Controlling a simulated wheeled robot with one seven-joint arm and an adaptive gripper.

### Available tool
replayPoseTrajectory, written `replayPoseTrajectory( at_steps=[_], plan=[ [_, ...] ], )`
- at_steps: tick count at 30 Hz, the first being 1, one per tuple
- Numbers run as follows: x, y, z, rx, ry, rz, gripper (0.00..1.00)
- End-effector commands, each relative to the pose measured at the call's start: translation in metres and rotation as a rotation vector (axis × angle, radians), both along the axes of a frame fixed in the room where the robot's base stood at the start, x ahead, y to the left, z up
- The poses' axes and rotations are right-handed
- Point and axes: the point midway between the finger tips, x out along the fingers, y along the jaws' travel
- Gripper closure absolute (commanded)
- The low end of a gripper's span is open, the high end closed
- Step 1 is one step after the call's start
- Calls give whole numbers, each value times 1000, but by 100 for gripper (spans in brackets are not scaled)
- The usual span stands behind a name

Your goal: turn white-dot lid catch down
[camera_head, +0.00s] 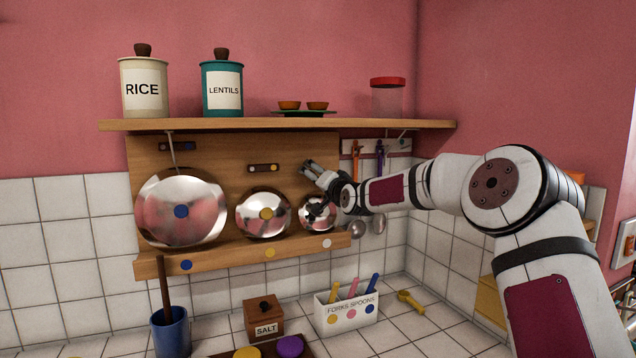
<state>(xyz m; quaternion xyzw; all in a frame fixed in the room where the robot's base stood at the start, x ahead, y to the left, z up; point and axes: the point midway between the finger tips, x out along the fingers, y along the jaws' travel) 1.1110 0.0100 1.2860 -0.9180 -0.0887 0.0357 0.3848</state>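The smallest shiny lid (312,222) stands at the right end of the wooden rack, above the white dot (327,243) on the rack's front ledge. My gripper (306,166) reaches in from the right, in front of the back board just above this lid. The gripper and wrist cover the lid's upper part and its centre. The white-dot catch cannot be made out; the gripper covers the board there. Whether the fingers are apart or closed, or touch anything, is too small to tell.
A yellow-dot lid (250,222) and larger blue-dot lid (200,200) stand left, below level catches (255,168) and (170,146). A shelf (250,125) with canisters overhangs the rack. Utensils hang right. A cutlery box (332,321), salt box (251,314) and blue pot (171,335) stand below.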

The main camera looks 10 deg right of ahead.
Motion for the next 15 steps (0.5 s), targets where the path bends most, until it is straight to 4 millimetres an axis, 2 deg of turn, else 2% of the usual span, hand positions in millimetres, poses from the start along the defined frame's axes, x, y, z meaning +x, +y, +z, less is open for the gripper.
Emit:
replayPoseTrajectory(
  at_steps=[10,15],
  plan=[
    [-1,0,-1,-1,2,1,7],
    [-12,-3,-1,-2,3,1,7]
  ],
)
